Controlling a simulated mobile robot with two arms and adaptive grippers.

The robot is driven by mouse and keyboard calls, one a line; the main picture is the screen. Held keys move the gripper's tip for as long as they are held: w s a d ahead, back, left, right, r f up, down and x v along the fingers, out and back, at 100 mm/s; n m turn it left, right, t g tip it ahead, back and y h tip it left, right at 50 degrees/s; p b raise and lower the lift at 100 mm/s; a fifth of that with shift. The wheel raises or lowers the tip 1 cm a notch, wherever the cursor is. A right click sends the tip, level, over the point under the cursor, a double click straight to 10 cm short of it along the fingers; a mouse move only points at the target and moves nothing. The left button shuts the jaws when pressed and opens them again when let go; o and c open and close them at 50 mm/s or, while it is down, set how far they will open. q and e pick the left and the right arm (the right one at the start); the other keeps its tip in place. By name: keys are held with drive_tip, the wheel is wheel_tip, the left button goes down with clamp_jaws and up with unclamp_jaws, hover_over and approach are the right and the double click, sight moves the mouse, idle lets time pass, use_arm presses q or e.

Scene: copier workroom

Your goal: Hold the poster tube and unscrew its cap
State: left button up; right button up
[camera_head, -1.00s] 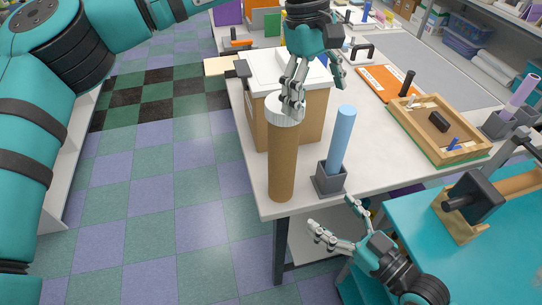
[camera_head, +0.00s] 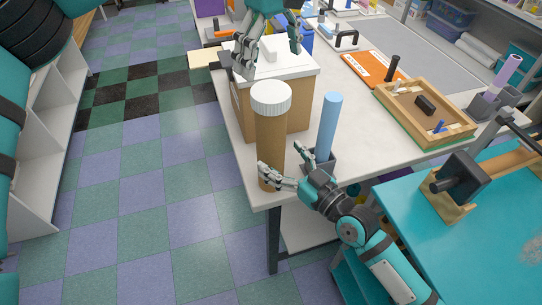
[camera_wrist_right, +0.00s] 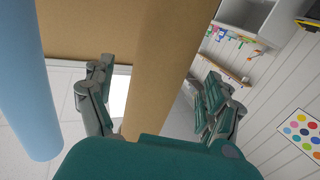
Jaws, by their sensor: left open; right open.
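The poster tube (camera_head: 270,145) is a tall brown cardboard cylinder standing upright at the table's front left corner. Its ribbed white cap (camera_head: 271,98) sits on top. My left gripper (camera_head: 268,58) is open and empty, above and behind the cap, apart from it. My right gripper (camera_head: 288,172) is open low at the tube, one finger in front of its lower part and the other to its right. In the right wrist view the tube (camera_wrist_right: 168,65) rises between the spread fingers of the right gripper (camera_wrist_right: 158,98). I cannot tell whether they touch it.
A cardboard box (camera_head: 299,115) with a white lid stands right behind the tube. A blue tube (camera_head: 328,125) in a dark holder (camera_head: 326,160) stands close on the right. A wooden tray (camera_head: 459,130) lies farther right. A teal bench (camera_head: 480,240) is at front right.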

sight(279, 156)
drive_tip(key=shift+x, duration=2.15)
clamp_jaws()
